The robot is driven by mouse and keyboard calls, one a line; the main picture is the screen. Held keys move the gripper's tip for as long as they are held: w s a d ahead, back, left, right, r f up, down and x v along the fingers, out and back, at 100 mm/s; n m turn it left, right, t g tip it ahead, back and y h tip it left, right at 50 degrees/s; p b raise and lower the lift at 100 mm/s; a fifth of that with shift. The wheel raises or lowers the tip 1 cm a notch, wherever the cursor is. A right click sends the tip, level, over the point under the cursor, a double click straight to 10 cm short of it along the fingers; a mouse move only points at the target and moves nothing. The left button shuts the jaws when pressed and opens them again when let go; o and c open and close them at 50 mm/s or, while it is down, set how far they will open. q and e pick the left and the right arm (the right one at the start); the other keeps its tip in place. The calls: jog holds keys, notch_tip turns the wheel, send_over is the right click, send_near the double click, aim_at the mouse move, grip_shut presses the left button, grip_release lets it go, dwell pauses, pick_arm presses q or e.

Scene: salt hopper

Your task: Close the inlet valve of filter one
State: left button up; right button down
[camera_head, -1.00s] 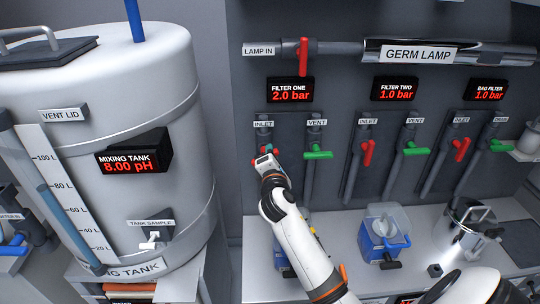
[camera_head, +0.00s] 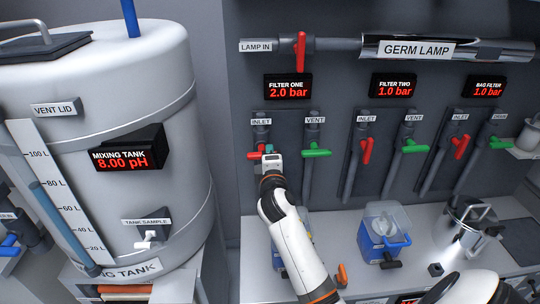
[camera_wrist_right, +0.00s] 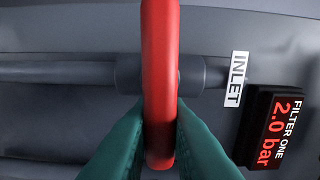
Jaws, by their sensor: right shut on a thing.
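The red inlet valve handle of filter one (camera_head: 254,155) is on the wall under the INLET label, mostly hidden behind my right gripper (camera_head: 268,155) in the head view. In the right wrist view the red handle (camera_wrist_right: 160,85) runs from the top edge down between the green fingers of my right gripper (camera_wrist_right: 160,135), which are shut on its end. The INLET label (camera_wrist_right: 236,78) and the filter one display (camera_wrist_right: 275,130), reading 2.0 bar, are beside it. My left gripper is not in view.
The green vent handle (camera_head: 316,153) of filter one is close to the right of my gripper. The filter two inlet handle (camera_head: 367,150) is further right. The mixing tank (camera_head: 190,60) stands at the left. A blue-based container (camera_head: 383,236) sits on the counter below.

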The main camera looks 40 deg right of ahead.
jog(key=c, duration=1.4)
grip_release()
jog(key=b+v, duration=0.2)
jog(key=v, duration=1)
jog(key=shift+s+f, duration=0.1)
jog(key=shift+f, duration=0.05)
